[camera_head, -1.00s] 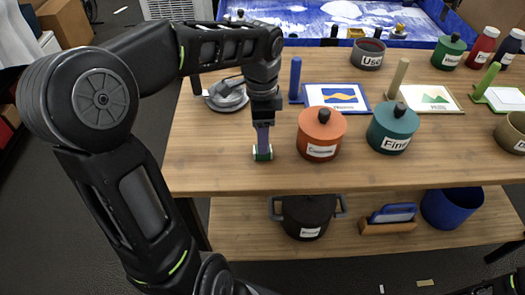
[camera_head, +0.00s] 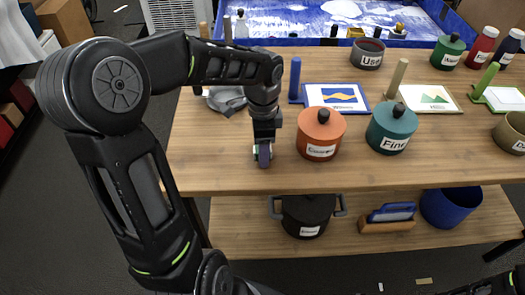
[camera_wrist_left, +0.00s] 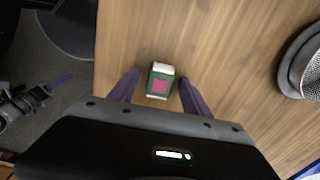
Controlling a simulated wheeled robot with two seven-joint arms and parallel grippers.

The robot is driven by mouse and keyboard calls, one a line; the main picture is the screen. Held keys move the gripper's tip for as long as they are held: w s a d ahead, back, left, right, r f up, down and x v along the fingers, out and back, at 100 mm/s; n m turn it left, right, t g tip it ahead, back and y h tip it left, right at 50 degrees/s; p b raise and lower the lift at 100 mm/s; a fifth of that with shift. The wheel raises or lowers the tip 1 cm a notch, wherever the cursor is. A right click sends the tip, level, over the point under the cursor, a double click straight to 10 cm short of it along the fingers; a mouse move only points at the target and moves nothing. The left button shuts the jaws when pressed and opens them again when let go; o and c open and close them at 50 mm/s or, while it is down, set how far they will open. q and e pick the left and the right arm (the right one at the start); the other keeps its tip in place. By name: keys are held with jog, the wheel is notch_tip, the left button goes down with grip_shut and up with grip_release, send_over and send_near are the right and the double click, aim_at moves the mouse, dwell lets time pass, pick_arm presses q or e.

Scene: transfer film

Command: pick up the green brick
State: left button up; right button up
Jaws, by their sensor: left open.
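The green brick (camera_wrist_left: 159,83), with white ends and a pink patch, lies on the wooden table. In the left wrist view it sits between the two spread purple fingers of my left gripper (camera_wrist_left: 159,76), with a gap on each side. In the head view my left gripper (camera_head: 263,156) points down at the table near its front edge, left of the orange pot. It hides most of the brick there; a bit of green (camera_head: 255,153) shows beside the finger. My right gripper is not in view.
An orange lidded pot (camera_head: 319,140) stands close to the right of my left gripper, and a teal pot (camera_head: 391,130) is further right. A grey metal object (camera_head: 226,99) lies behind on the left. The table's front left part is clear.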

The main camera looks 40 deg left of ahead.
pick_arm(q)
grip_shut()
dwell(0.6)
